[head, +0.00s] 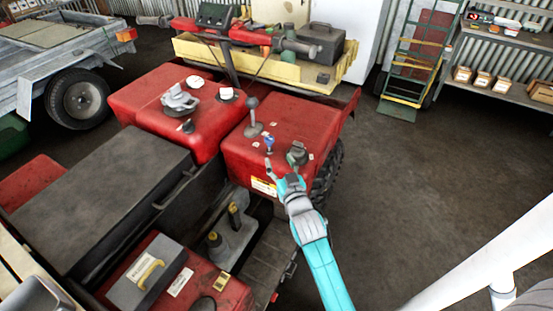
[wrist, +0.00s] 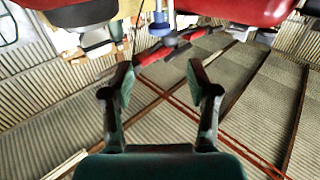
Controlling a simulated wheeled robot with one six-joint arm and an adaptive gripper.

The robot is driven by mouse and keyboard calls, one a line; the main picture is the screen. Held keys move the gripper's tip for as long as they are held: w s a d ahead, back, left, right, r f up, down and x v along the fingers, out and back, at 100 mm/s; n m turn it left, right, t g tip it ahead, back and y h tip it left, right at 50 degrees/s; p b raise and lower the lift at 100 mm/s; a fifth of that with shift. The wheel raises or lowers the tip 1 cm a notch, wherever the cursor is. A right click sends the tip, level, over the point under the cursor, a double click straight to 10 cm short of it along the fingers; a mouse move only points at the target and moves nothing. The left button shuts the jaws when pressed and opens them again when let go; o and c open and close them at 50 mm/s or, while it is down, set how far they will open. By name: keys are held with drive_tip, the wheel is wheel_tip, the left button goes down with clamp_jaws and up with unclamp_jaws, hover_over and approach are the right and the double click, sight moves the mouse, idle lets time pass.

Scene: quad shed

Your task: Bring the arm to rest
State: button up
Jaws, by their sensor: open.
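My arm, teal and pale grey, reaches up from the bottom of the head view over the red quad's (head: 285,128) right side. My gripper (head: 297,153) appears small and dark green at its end, above or against the red body; I cannot tell if it touches. In the wrist view my gripper (wrist: 162,82) shows two dark fingers with green pads, spread apart. No object is held between them.
A grey lever (head: 252,115) and a small blue item (head: 268,143) are close to the gripper. A yellow rack (head: 260,62) carries a dark box (head: 320,43). A hand truck (head: 415,65) and shelf (head: 510,85) stand at right. Floor (head: 420,170) right of the quad is clear.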

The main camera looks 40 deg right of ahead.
drive_tip(key=s+a+f+n+y, duration=0.15)
drive_tip(key=s+a+f, duration=0.25)
drive_tip(key=s+a, duration=0.4)
drive_tip(key=s+a+f+n+y, duration=0.1)
drive_tip(key=s+a+f+y, duration=0.25)
drive_tip(key=s+a, duration=0.55)
drive_tip(key=s+a+r+n+y, duration=0.1)
drive_tip(key=s+a+r, duration=0.1)
drive_tip(key=s, duration=0.9)
drive_tip(key=s+a+r+n+g+y, duration=0.1)
drive_tip(key=s+a+r, duration=0.2)
drive_tip(key=s, duration=0.8)
drive_tip(key=shift+s+r+g+y, duration=0.25)
drive_tip(key=shift+g+y, duration=0.05)
